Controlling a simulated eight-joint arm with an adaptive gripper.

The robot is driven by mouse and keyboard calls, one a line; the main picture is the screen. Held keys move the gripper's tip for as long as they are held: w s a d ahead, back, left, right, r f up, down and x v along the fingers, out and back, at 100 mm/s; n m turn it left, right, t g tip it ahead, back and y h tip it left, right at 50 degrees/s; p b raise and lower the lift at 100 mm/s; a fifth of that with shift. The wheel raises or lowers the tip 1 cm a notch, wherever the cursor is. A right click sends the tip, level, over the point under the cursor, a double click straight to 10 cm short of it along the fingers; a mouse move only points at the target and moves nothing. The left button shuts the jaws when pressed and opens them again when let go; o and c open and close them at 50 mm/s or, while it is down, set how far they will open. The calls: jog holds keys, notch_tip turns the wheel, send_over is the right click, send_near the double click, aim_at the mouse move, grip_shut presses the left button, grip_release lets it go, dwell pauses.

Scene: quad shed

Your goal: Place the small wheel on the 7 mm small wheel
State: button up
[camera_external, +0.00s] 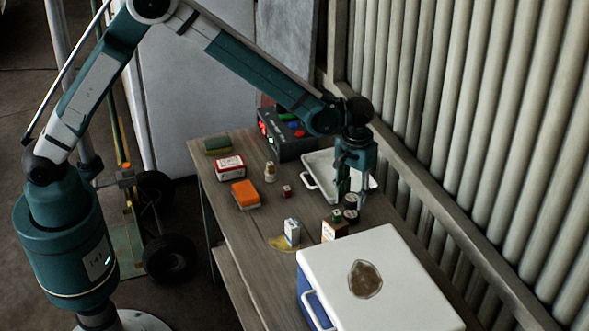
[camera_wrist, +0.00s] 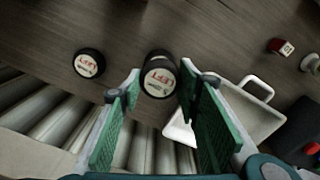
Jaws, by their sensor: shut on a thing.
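My gripper (camera_external: 350,199) points down over the table beside the white tray. In the wrist view, its two green fingers (camera_wrist: 160,82) are closed on the sides of a small black wheel (camera_wrist: 159,84) with a white face marked "LEFT". A second black wheel (camera_wrist: 88,63) with a similar label stands apart on the table, to the left. In the external view, the held wheel (camera_external: 350,201) is at the fingertips and the other wheel (camera_external: 351,216) sits just in front. I cannot tell which is the 7 mm wheel, or whether the held one is clear of the table.
The white tray (camera_external: 316,168) lies behind my gripper. A red-white die (camera_external: 287,191) is left. The ribbed wall (camera_external: 450,110) runs close on the right.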

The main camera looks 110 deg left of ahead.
aim_at(352, 197)
jog(key=shift+f, duration=1.6)
jog(key=shift+f+b, duration=0.15)
jog(key=shift+b, duration=0.15)
jog(key=o, duration=0.9)
notch_tip(352, 197, up, 12)
jog(key=shift+r+p, duration=0.15)
jog(key=shift+p, duration=0.55)
jog(key=shift+d, duration=0.1)
